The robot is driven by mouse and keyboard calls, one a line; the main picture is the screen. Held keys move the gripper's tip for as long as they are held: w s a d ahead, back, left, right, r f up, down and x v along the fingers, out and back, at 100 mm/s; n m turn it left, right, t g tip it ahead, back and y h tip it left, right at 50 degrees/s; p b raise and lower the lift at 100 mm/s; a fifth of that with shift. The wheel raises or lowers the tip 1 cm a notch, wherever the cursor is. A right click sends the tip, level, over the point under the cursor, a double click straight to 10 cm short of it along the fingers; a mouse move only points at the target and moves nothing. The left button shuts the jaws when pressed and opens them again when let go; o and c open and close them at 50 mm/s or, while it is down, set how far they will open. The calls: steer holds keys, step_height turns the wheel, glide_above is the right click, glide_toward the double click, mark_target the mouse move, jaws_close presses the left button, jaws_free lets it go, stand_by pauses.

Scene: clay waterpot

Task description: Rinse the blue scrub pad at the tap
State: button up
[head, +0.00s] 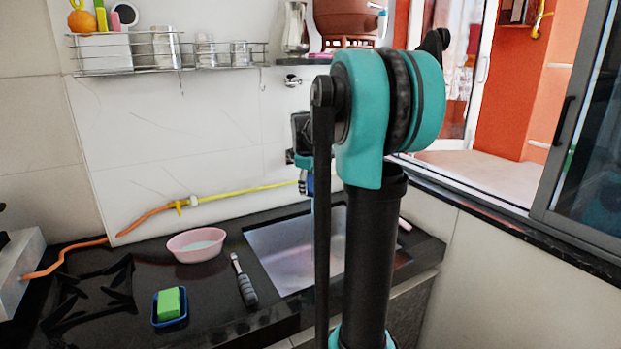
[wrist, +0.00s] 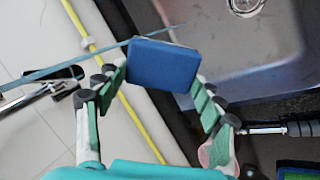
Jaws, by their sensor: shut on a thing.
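The blue scrub pad (wrist: 163,66) is between the fingertips of my gripper (wrist: 160,80), which is shut on it. In the wrist view the pad is above the sink's edge, with the steel sink (wrist: 225,55) beyond it. A thin bluish streak (wrist: 75,64), which looks like running water, crosses from the left to the pad and shows past its top edge. Chrome tap parts (wrist: 38,92) lie at the left. In the head view my arm partly hides the gripper over the sink (head: 285,258); a little blue of the pad shows there.
A pink bowl (head: 196,254), a dark-handled brush (head: 244,283) and a green sponge (head: 168,303) in a blue dish (head: 183,319) are on the black counter left of the sink. A yellow hose (head: 240,190) runs along the wall. A wire rack (head: 130,68) hangs above.

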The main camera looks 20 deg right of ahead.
steer(key=s+a+r, duration=0.1)
steer(key=s+r, duration=0.3)
steer(key=shift+s+a, duration=0.3)
steer(key=shift+s, duration=0.05)
stand_by(0.7)
